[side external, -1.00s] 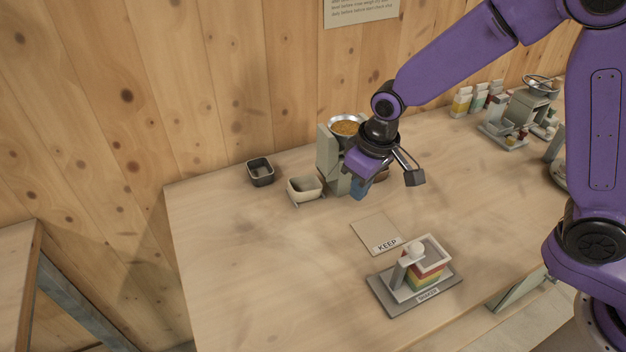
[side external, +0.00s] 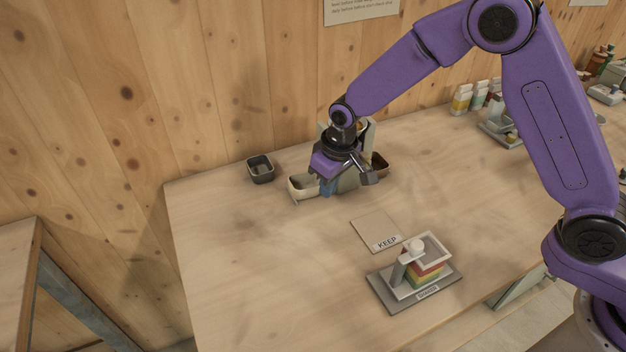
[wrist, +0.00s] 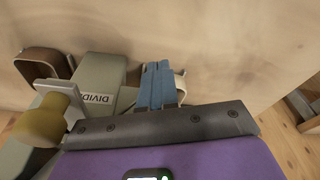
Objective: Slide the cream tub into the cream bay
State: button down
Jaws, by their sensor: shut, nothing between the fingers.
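The cream tub (side external: 300,187) stands upright on the table at the left of the grey-green divider (side external: 349,182). A small pale ledge shows below the tub, but I cannot tell how the tub sits in the cream bay. My gripper (side external: 327,188) is low beside the tub's right end, its blue fingers together and empty. I cannot tell whether they touch the tub. In the wrist view, the shut fingers (wrist: 160,84) cover most of the tub, and only a pale edge (wrist: 181,86) shows beside them. The divider (wrist: 103,72) is left of the fingers there.
A brown tub (side external: 380,163) is at the divider's right side. A dark empty tub (side external: 260,170) stands behind and left of the cream tub. A KEEP card (side external: 375,231) and a stand with coloured layers (side external: 425,271) are nearer the front. The table's left front is clear.

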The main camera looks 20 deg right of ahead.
aim_at(311, 190)
jog(key=w, duration=0.1)
jog(key=w+a, duration=0.1)
jog(key=w, duration=0.2)
jog(key=shift+a, duration=0.35)
jog(key=shift+f, duration=0.85)
jog(key=shift+s+d, duration=0.1)
jog(key=shift+s+f, duration=0.1)
jog(key=shift+s+d, duration=0.3)
jog(key=shift+s, duration=0.25)
